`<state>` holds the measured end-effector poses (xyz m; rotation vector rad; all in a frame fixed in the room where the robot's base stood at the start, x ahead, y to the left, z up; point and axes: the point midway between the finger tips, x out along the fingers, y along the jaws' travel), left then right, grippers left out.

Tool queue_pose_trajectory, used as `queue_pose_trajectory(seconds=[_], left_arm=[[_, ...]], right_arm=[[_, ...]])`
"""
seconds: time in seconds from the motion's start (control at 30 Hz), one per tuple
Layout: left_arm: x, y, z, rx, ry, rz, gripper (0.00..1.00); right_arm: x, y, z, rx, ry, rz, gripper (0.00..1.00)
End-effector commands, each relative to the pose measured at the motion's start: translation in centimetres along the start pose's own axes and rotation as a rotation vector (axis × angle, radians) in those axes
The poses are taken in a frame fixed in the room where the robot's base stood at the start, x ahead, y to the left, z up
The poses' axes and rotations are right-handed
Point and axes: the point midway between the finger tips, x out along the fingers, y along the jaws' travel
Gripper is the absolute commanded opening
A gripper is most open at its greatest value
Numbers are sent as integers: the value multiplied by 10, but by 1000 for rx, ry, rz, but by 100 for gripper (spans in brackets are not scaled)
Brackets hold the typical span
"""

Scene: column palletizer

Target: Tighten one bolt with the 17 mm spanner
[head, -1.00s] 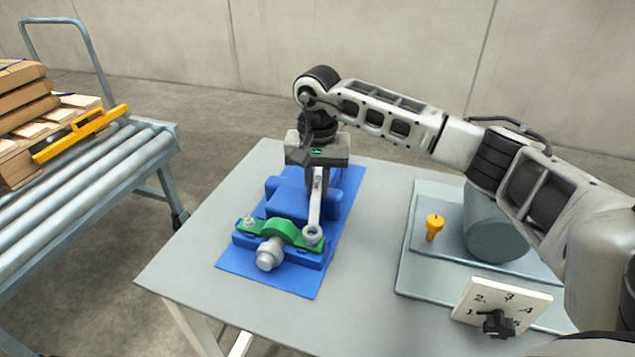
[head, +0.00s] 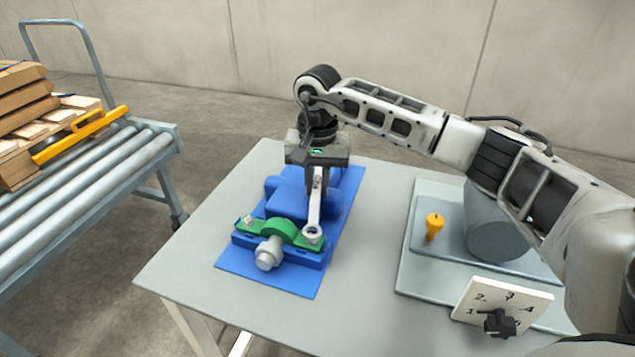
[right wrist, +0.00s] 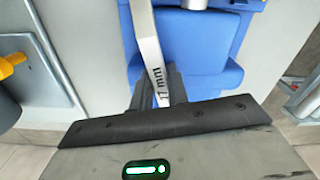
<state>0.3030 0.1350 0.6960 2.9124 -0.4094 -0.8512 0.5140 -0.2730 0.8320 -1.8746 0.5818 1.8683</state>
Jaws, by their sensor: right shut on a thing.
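The 17 mm spanner (head: 314,212) is a light metal tool held in my right gripper (head: 318,180); in the right wrist view its handle (right wrist: 148,45) reads "17 mm" between the fingers (right wrist: 158,88). Its ring end is over the right end of the green bearing cap (head: 279,230), where it hides any bolt head. A bolt (head: 248,220) shows at the cap's left end. The cap sits on a blue housing (head: 290,200) with a grey shaft end (head: 268,254) at the front. My left gripper is not in view.
The blue base plate (head: 310,284) lies on a grey table (head: 200,262). To the right are a tray (head: 410,278) with a yellow knob (head: 434,226) and a numbered dial panel (head: 525,305). A roller conveyor (head: 90,190) with wooden boards and a yellow level (head: 80,135) stands left.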

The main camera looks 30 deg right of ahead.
Motion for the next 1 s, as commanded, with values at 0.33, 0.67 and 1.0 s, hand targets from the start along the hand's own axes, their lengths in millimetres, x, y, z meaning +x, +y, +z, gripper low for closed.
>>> queue_pose_trajectory(seconds=[0.33, 0.67, 1.0], left_arm=[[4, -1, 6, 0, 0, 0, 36], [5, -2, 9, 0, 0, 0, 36], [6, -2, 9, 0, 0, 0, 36]], right_arm=[[26, 3, 8, 0, -27, 23, 0], [29, 2, 8, -1, -26, 22, 0], [30, 2, 8, -2, -25, 22, 0]])
